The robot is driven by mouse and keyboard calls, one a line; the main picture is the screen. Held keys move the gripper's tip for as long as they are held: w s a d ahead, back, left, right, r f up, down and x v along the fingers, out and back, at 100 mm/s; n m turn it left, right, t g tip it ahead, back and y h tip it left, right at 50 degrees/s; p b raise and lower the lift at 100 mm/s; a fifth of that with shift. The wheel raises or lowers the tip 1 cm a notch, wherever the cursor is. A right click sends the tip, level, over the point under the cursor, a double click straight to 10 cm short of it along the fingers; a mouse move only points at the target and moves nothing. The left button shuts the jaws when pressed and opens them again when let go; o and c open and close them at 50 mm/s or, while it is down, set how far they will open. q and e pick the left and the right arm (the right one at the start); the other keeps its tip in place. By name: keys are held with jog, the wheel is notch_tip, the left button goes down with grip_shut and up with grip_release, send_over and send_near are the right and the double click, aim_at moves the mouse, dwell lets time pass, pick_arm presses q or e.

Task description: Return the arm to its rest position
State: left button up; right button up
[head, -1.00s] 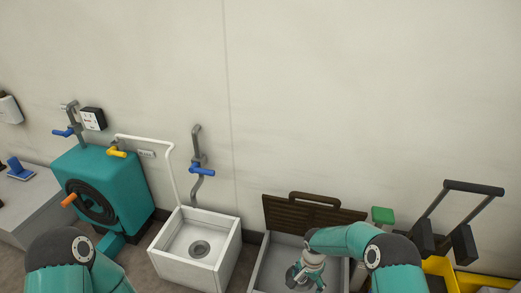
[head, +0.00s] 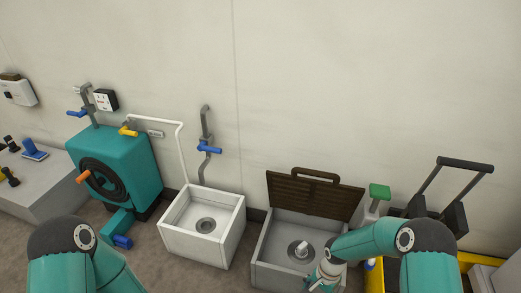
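My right arm reaches in from the lower right. Its gripper (head: 322,280) is over the front of the grey basin (head: 262,252) with the raised brown slatted lid (head: 312,196). The fingers are small and partly hidden, so I cannot tell whether they are open or shut. A small white cylindrical thing (head: 302,249) stands over the drain in this basin, apart from the gripper. My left arm shows at the lower left, but its gripper is outside the view.
A white sink (head: 193,246) stands left of the basin. A teal hose-reel unit (head: 138,168) stands by the wall. A green-capped bottle (head: 374,208), a yellow cart (head: 466,262) and its dark handle (head: 465,163) are at the right. A grey counter (head: 50,190) is at far left.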

jog(key=s+a+r+n+t+y, duration=0.1)
jog(key=s+a+n, duration=0.2)
jog(key=s, duration=0.7)
jog(key=s+a+r+n+y, duration=0.1)
jog(key=s+a+n+y, duration=0.15)
jog(key=s, duration=0.75)
pick_arm(q)
notch_tip(320, 180, up, 38)
jog(key=p, duration=3.7)
jog(key=shift+f+p, duration=0.15)
jog(key=shift+p, duration=0.25)
pick_arm(e)
notch_tip(320, 180, up, 38)
jog(key=w+n+t, duration=0.1)
jog(key=w+n, duration=0.1)
jog(key=shift+w+h, duration=0.15)
jog(key=shift+h, duration=0.3)
jog(key=shift+f, duration=0.2)
pick_arm(q)
jog(key=shift+c, duration=0.3)
pick_arm(e)
jog(key=shift+c, duration=0.3)
